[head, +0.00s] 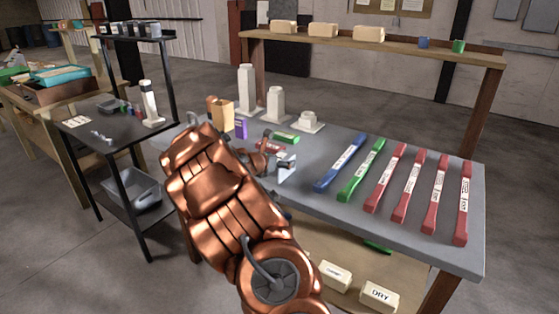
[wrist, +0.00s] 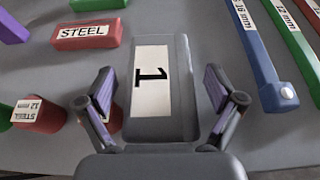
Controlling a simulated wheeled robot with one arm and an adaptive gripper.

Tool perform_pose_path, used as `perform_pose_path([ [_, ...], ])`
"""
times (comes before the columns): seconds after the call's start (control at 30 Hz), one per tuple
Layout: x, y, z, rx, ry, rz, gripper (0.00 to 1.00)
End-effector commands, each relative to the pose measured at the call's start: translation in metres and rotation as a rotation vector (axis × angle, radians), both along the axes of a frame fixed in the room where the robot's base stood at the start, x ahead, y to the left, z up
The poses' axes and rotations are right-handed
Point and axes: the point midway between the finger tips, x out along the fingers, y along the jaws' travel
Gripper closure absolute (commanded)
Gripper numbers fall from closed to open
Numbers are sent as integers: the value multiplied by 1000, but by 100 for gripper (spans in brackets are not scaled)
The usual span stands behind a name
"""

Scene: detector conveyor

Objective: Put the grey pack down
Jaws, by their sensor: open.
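The grey pack (wrist: 184,60) has a white label with a "1". It lies on the grey table (wrist: 225,140), between the two fingers of my gripper (wrist: 158,85). The fingers are open, one on each side of the pack, with gaps showing at both sides. In the head view my gripper (head: 268,165) is low over the left part of the table, partly hidden by my copper-coloured arm. The pack (head: 288,166) shows there as a small pale shape at the fingers.
A red STEEL block (wrist: 87,34) and a red cylinder (wrist: 40,117) lie left of the pack. A blue bar (head: 341,162), a green bar (head: 361,170) and several red bars lie to the right. White stepped posts (head: 246,90) stand behind. A black trolley (head: 110,130) is left.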

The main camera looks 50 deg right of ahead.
Motion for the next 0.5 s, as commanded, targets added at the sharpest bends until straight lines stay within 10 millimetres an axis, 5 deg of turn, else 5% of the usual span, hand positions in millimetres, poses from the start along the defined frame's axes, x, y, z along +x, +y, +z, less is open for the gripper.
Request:
perform_pose_path([
  [0.33, 0, 1, 4, 0, 1, 1, 7],
  [0.5, 1, 19, 10, -2, 0, 3, 7],
])
